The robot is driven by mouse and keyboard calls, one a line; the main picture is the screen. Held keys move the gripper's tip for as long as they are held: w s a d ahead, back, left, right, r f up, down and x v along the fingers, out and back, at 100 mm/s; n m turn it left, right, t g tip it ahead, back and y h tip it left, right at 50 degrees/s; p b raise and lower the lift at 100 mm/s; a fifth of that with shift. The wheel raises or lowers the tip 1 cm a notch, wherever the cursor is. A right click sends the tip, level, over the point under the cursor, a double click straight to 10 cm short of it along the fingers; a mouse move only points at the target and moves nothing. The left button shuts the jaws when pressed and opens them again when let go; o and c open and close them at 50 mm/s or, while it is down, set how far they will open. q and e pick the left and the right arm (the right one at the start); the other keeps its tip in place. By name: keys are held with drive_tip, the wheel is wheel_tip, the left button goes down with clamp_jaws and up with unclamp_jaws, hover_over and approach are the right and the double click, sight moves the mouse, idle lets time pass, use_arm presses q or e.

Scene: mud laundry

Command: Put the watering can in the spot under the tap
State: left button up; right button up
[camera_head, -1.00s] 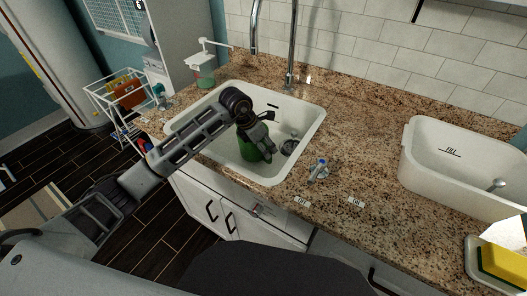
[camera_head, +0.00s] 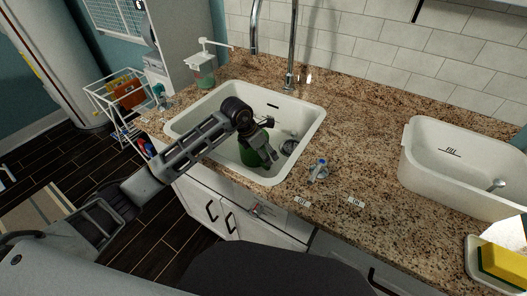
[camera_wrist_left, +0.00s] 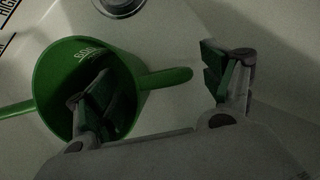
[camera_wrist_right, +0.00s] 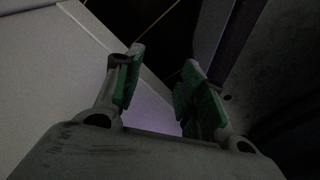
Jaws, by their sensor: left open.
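The green watering can (camera_head: 250,156) stands in the white sink, partly hidden by my left arm. The left wrist view looks into its round mouth (camera_wrist_left: 62,75), with a narrow green part (camera_wrist_left: 165,79) sticking out to the right and another at the left. My left gripper (camera_head: 264,150) is at the can, open. One finger is over or inside the mouth, the other is outside to the right, with the right-hand part between them. Contact is not clear. The tap (camera_head: 292,48) rises behind the sink. My right gripper (camera_wrist_right: 162,62) is open and empty, away from the sink.
The sink rim (camera_head: 312,128) surrounds the can; a dark round drain (camera_wrist_left: 120,4) is near it. A blue-topped fitting (camera_head: 318,170) stands on the granite counter. A white basin (camera_head: 425,170) is at the right, a soap dispenser (camera_head: 204,72) behind left.

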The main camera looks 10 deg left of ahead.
use_arm(q)
drive_tip(key=v, duration=1.2)
